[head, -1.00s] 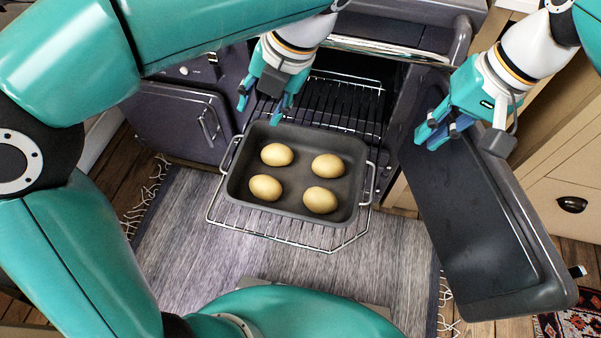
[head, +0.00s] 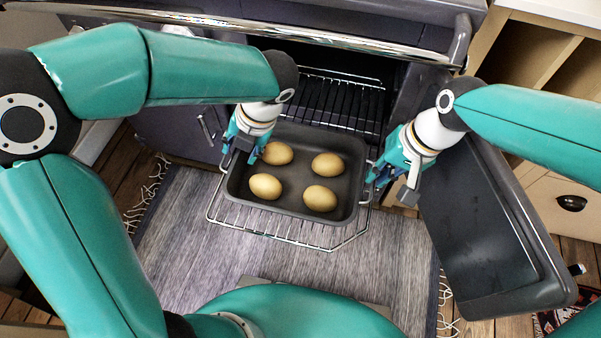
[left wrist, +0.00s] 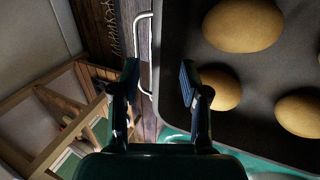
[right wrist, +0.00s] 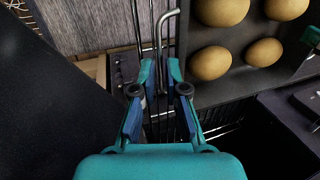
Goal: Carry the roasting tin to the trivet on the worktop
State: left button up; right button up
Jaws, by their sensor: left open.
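The dark grey roasting tin (head: 300,212) sits on the pulled-out oven rack, with a wire handle at each end and several potatoes (head: 265,187) in it. My left gripper (head: 240,158) is open at the tin's left end. In the left wrist view the left handle (left wrist: 140,50) shows between its fingers (left wrist: 158,75), one finger over the tin's inside. My right gripper (head: 374,178) is at the right handle. In the right wrist view that handle (right wrist: 160,30) runs between its close-set fingertips (right wrist: 160,62); whether they press on it is unclear. I see no trivet.
The oven rack (head: 290,237) juts out over a grey rug (head: 180,240). The opened oven door (head: 480,235) stands to the right of the tin. The oven's front rail (head: 330,42) crosses above the opening. A bit of pale worktop (head: 560,8) shows at top right.

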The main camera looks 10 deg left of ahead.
pick_arm(q)
jog(key=shift+a+f, duration=0.15)
jog(key=shift+f, duration=0.3)
grip_shut()
